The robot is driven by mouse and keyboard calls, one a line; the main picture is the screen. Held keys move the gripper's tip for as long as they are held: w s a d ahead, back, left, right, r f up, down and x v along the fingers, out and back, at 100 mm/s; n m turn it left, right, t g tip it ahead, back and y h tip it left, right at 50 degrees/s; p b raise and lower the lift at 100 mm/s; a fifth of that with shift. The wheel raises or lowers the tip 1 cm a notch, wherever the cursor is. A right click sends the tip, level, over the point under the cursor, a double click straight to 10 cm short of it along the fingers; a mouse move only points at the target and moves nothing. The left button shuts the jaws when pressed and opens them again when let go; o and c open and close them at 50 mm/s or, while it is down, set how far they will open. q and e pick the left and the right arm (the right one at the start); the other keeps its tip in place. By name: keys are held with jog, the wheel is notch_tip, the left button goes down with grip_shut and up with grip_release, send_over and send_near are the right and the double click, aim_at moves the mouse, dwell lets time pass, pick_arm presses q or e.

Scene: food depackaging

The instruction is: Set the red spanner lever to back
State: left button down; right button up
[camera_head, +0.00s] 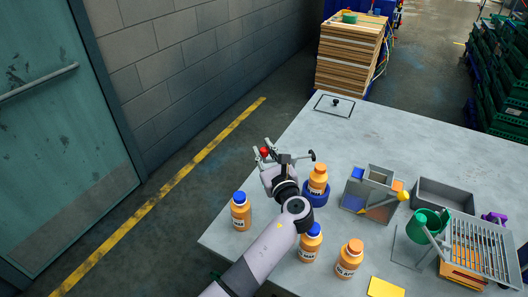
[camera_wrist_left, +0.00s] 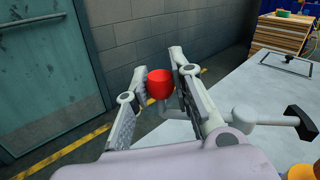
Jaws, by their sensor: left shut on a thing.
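The red spanner lever shows as a red knob (camera_head: 264,152) at the far-left edge of the grey table. In the left wrist view the red knob (camera_wrist_left: 159,84) sits between the two fingers of my left gripper (camera_wrist_left: 160,72). My left gripper (camera_head: 270,157) is shut on the knob; the fingers hide part of the lever's stem. A black-ended grey handle (camera_wrist_left: 300,122) sticks out to the right beside the fingers, and its black end also shows in the head view (camera_head: 312,154). My right gripper is not in view.
An orange bottle (camera_head: 318,179) stands in a blue ring holder (camera_head: 315,198) right of my gripper. Several more bottles stand near my arm, such as a blue-capped one (camera_head: 241,213). A grey divided box (camera_head: 353,200) and a green can (camera_head: 425,225) stand farther right. The back table is mostly clear.

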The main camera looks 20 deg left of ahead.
dwell(0.4)
pick_arm(q)
jog(key=c, duration=1.4)
grip_release()
notch_tip(320, 180, up, 10)
